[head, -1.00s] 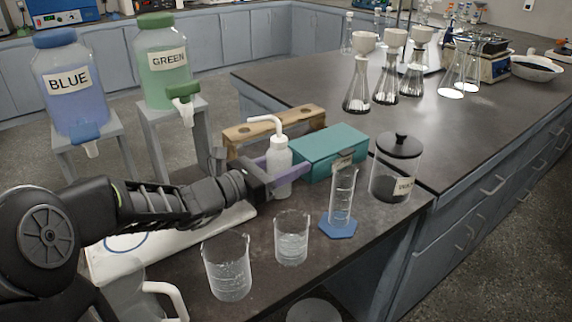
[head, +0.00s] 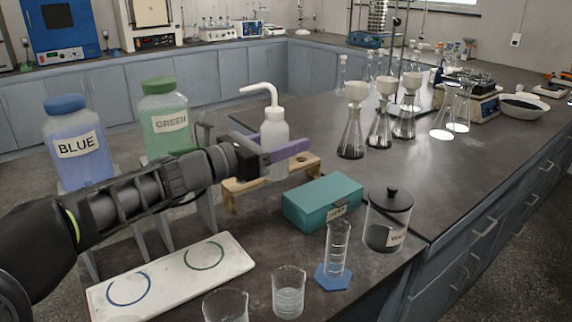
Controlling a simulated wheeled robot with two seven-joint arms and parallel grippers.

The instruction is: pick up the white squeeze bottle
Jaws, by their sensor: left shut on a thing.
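The white squeeze bottle (head: 274,133) with its bent white spout is upright, held up in the air above the wooden rack. My left gripper (head: 280,155) is shut on the bottle's body, with a purple finger showing on its right side. The bottle's lower part is partly hidden by the gripper. My right gripper does not show in the head view.
Below the bottle are a wooden rack (head: 238,187) and a teal box (head: 322,202). A lidded jar (head: 388,220), a graduated cylinder (head: 337,250) and beakers (head: 288,291) stand nearer. A white board (head: 170,278) with two rings lies at left. Several funnel-topped flasks (head: 351,135) stand further back.

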